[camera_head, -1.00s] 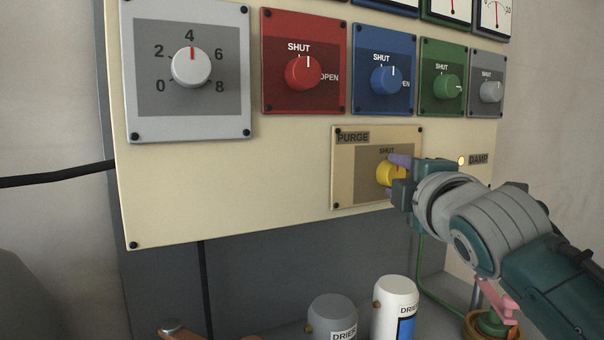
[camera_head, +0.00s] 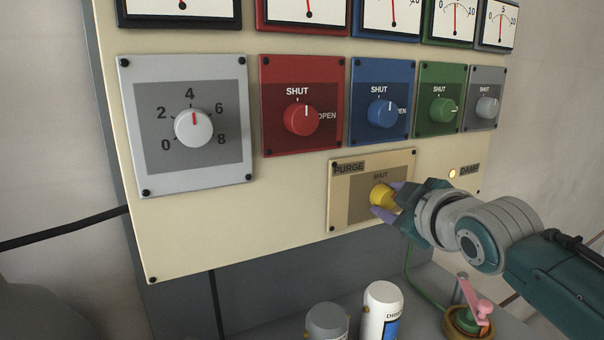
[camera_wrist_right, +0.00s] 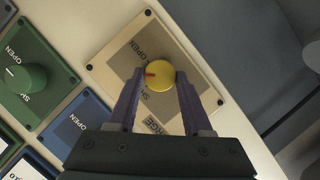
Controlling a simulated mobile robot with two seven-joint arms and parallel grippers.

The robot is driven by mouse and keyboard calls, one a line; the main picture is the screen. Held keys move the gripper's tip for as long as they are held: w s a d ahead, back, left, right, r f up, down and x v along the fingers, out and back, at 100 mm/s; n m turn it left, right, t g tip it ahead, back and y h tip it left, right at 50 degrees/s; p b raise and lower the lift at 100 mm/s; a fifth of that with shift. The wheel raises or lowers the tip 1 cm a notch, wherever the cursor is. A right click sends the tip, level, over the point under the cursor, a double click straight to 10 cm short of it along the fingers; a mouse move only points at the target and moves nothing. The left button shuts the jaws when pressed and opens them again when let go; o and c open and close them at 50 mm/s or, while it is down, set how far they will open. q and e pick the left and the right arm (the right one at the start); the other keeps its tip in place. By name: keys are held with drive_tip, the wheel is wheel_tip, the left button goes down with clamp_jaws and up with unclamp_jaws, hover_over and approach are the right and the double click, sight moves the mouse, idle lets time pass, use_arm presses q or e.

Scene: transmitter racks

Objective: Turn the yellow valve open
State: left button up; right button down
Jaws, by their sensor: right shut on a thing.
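The yellow valve (camera_head: 381,194) is a round knob on a tan plate (camera_head: 343,208) labelled PURGE, with SHUT printed above it. My right gripper (camera_head: 386,200) is shut on the knob, its purple fingers on opposite sides. The right wrist view shows the yellow knob (camera_wrist_right: 160,76) between the fingertips. Its red mark points left in that view, roughly between the words SHUT and OPEN. The head view hides part of the knob and the plate's right side behind my gripper. My left gripper is not in view.
Red (camera_head: 301,119), blue (camera_head: 382,113), green (camera_head: 443,110) and grey (camera_head: 487,107) knobs sit in a row above. A lit lamp (camera_head: 453,173) is beside the DAMP label. White (camera_head: 381,312) and grey (camera_head: 327,322) canisters stand below the panel.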

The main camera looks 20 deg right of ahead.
drive_tip(key=shift+d+r+m+y+p, duration=0.15)
drive_tip(key=shift+m+y+p, duration=0.15)
drive_tip(key=shift+m+p, duration=0.2)
drive_tip(key=shift+d+r+m+y+p, duration=0.1)
drive_tip(key=shift+m+y+p, duration=0.2)
drive_tip(key=shift+m+p, duration=0.15)
drive_tip(key=shift+f+m+g+y, duration=0.1)
drive_tip(key=shift+m+g+y, duration=0.25)
drive_tip(key=shift+m, duration=0.3)
drive_tip(key=shift+d+f+m+y+b, duration=0.1)
drive_tip(key=shift+m+y+b, duration=0.2)
drive_tip(key=shift+m+y, duration=0.4)
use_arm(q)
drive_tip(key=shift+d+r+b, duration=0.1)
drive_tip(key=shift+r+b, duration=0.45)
use_arm(e)
drive_tip(key=shift+m+y, duration=0.35)
drive_tip(key=shift+m, duration=0.35)
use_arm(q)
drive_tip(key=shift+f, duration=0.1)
use_arm(e)
drive_tip(key=shift+c, duration=1.6)
unclamp_jaws()
